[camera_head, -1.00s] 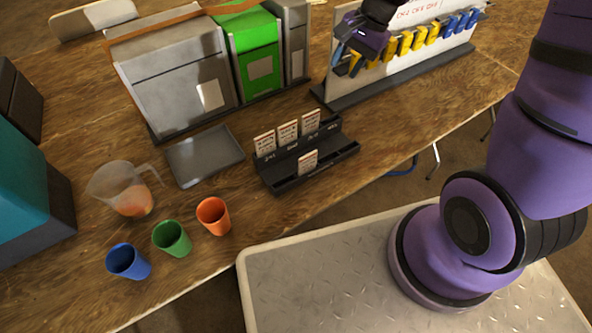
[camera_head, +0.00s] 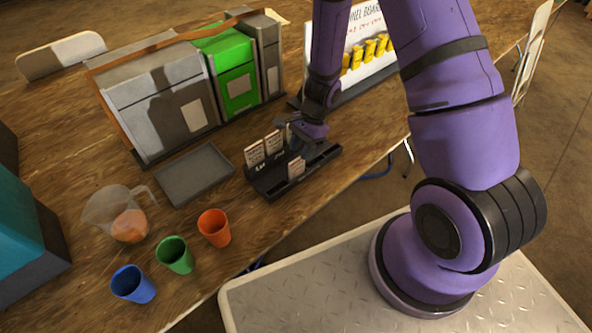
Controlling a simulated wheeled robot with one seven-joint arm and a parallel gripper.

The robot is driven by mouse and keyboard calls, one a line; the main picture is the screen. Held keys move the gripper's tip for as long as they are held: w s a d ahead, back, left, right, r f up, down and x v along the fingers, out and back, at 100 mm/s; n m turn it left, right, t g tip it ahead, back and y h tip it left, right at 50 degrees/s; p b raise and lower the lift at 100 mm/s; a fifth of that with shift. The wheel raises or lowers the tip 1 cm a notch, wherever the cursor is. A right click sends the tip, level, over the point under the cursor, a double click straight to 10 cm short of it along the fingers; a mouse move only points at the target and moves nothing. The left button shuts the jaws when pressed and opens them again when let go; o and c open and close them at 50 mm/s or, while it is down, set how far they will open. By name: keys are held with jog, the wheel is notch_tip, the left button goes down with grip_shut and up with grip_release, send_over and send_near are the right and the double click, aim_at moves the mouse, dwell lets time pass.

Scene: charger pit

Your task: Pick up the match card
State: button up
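A black card rack (camera_head: 265,188) stands on the wooden table near its front edge. Two pale cards with print, one at the left (camera_head: 255,155) and one in the middle (camera_head: 274,144), stand upright in its back row. A single pale card (camera_head: 296,168) stands in its front row. The print is too small to read, so I cannot tell which is the match card. My gripper (camera_head: 291,139) is low over the right end of the back row and hides the third card's place there. I cannot tell if its fingers are apart or closed on that card.
A grey tray (camera_head: 195,174) lies left of the rack. Orange (camera_head: 215,228), green (camera_head: 175,255) and blue (camera_head: 133,284) cups and a clear jug (camera_head: 122,215) stand at front left. Grey and green cabinets (camera_head: 232,80) stand behind. A white board (camera_head: 366,50) is behind right.

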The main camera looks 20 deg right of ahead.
aim_at(295, 165)
jog(key=shift+w+d+x, duration=0.1)
jog(key=shift+x, duration=1.6)
jog(key=shift+w+d+x, duration=0.1)
jog(key=shift+w+x, duration=0.05)
jog(key=shift+x, duration=1.5)
jog(key=shift+f, duration=0.1)
jog(key=shift+c, duration=0.4)
grip_shut()
